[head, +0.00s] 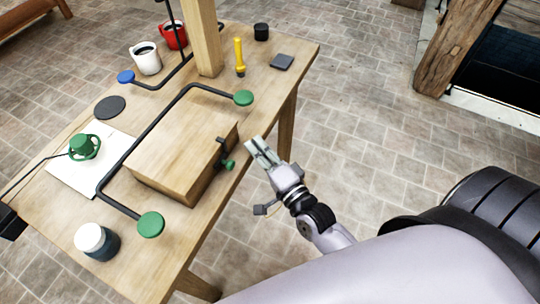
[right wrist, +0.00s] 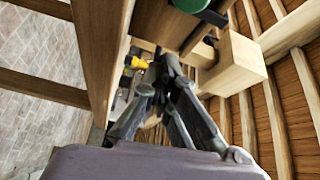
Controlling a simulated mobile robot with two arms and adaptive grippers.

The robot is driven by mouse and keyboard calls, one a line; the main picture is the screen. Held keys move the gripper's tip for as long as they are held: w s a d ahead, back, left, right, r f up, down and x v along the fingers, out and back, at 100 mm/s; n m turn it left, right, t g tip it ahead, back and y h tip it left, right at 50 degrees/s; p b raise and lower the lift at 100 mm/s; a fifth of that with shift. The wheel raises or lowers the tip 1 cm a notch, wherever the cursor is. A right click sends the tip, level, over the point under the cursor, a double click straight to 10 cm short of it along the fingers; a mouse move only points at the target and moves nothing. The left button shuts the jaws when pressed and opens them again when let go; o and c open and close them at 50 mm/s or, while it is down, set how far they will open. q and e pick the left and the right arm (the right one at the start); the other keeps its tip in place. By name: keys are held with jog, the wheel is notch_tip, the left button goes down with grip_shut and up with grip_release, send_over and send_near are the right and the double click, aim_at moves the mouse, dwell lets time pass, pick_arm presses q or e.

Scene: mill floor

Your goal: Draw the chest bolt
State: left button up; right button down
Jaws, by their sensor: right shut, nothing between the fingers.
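The wooden chest (head: 178,153) sits on the table, with its front toward my right arm. The dark bolt (head: 222,153) with a small green knob (head: 229,165) is on its front face. My right gripper (head: 259,151) is just off the table edge, right of the knob and apart from it. Its fingers are shut and empty, and they also show in the right wrist view (right wrist: 165,85). A green round part (right wrist: 188,4) is cut off at the top of that view; I cannot tell whether it is the bolt knob. My left gripper is not in view.
A black bent rail with green discs (head: 151,224) passes around the chest on the table (head: 155,275). A wooden post (head: 205,40), yellow torch (head: 239,55), mugs (head: 146,60) and a lidded jar (head: 97,243) stand around it. The floor right of the table is clear.

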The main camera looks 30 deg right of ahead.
aim_at(233, 165)
jog(key=shift+s+a+f, duration=0.2)
jog(key=shift+s+a, duration=0.35)
jog(key=shift+a, duration=0.25)
jog(key=shift+s+a+f, duration=0.2)
jog(key=shift+s+a, duration=0.3)
jog(key=shift+a, duration=0.3)
jog(key=s+a, duration=0.1)
jog(key=s+a+p, duration=0.1)
jog(key=a, duration=0.1)
jog(key=shift+s+a, duration=0.2)
jog(key=shift+s, duration=0.15)
jog(key=shift+w+d, duration=0.1)
jog(key=shift+w, duration=0.05)
